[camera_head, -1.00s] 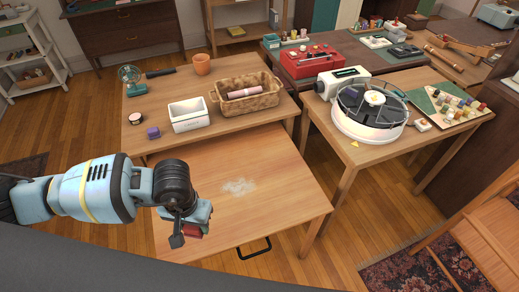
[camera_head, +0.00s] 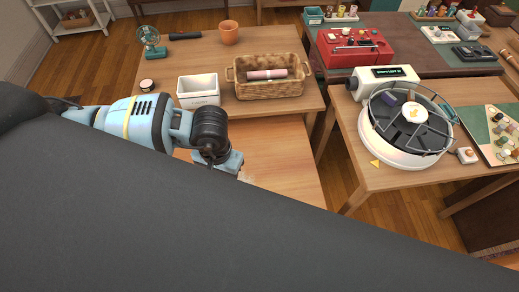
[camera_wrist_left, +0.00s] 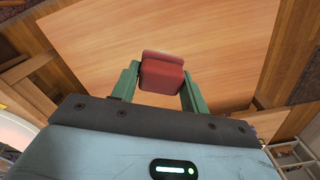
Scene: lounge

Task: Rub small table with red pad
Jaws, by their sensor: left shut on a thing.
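The small table (camera_head: 285,160) is the low wooden surface in front of the larger table. Its near part is hidden behind a dark part of my body in the head view. A bit of a pale dusty patch (camera_head: 247,179) shows beside my left gripper (camera_head: 226,165). In the left wrist view, my left gripper (camera_wrist_left: 160,80) is shut on the red pad (camera_wrist_left: 163,72), held between its green fingers. The bare small table top (camera_wrist_left: 215,35) lies beyond the pad. I cannot tell whether the pad touches it. My right gripper is not in view.
The larger table (camera_head: 200,62) holds a wicker basket (camera_head: 270,90) with a pink roll, a white box (camera_head: 198,101), a clay pot (camera_head: 228,33) and a small fan (camera_head: 149,42). A side table at right bears a round white machine (camera_head: 400,150).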

